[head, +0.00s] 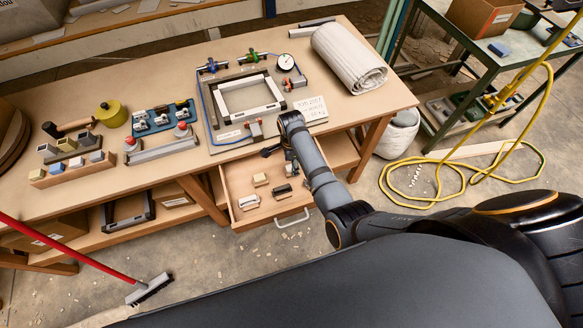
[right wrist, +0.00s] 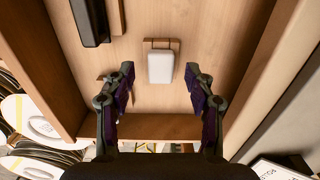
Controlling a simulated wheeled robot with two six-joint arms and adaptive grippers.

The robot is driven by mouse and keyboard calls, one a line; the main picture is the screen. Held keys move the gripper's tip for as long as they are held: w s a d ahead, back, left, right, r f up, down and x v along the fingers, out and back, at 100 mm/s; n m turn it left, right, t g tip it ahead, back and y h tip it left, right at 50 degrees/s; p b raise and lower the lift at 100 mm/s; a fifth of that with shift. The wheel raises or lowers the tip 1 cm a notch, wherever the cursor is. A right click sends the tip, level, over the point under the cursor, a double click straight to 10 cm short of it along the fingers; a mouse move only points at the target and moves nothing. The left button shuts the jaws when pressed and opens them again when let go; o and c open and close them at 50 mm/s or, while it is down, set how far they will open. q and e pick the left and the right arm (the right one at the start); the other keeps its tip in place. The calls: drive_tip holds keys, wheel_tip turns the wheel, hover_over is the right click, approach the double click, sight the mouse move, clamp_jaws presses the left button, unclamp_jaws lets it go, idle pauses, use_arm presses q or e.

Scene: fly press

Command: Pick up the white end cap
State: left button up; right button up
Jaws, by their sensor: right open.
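The white end cap (right wrist: 161,66) lies on the wooden floor of the open drawer in the right wrist view, a rounded white block with a thin brown piece at its far edge. My right gripper (right wrist: 160,82) is open, with one finger on each side of the cap's line. The cap shows between and slightly beyond the fingertips, apart from both. In the head view my right gripper (head: 279,154) is over the back of the drawer (head: 234,186). I cannot tell from the head view which drawer piece is this cap. My left gripper is not in view.
A dark block (right wrist: 89,20) lies near the cap, and wooden drawer walls rise around it. Other small pieces in the drawer include a cream one (head: 260,180). The workbench (head: 190,85) above holds a metal frame (head: 250,108) and a rolled mat (head: 347,60).

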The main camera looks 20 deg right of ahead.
drive_tip(key=shift+f, duration=0.65)
drive_tip(key=shift+c, duration=0.3)
drive_tip(key=c, duration=0.8)
drive_tip(key=shift+r, duration=0.1)
